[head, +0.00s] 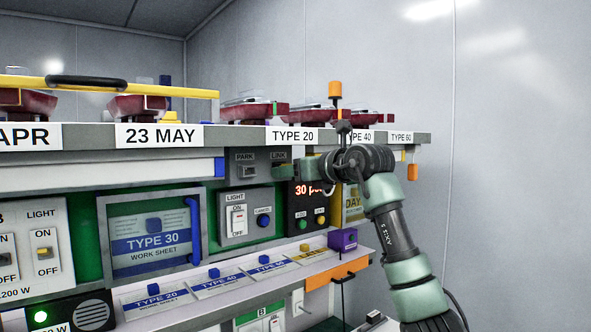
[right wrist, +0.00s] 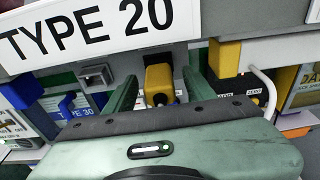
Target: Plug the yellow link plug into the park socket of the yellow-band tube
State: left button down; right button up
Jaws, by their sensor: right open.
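My right gripper (right wrist: 160,74) is open, with its green fingers on either side of the yellow link plug (right wrist: 159,80) in the right wrist view. I cannot tell whether either finger touches it. The plug sits at the panel under the TYPE 20 label. In the head view my right gripper (head: 293,166) is at the LINK label (head: 278,156), and the plug is hidden there. The grey park socket (head: 246,172) is left of the gripper, under the PARK label; it looks empty in the right wrist view (right wrist: 96,75). I cannot identify a yellow-band tube. My left gripper is not in view.
The shelf edge (head: 230,138) with its labels runs just above the sockets. A LIGHT switch panel (head: 246,216) is below. Another yellow block (right wrist: 224,57) and a white cable (right wrist: 268,88) are right of the fingers.

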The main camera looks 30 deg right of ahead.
jog(key=shift+s+r, duration=0.1)
jog(key=shift+s, duration=0.1)
jog(key=shift+c, duration=0.6)
jog(key=shift+s, duration=0.15)
grip_shut()
jog(key=shift+s, duration=0.1)
jog(key=shift+s+b, duration=0.15)
jog(key=shift+b, duration=0.2)
jog(key=shift+s+d+b, duration=0.15)
jog(key=shift+s+b, duration=0.25)
jog(key=shift+s, duration=0.5)
jog(key=shift+s, duration=0.4)
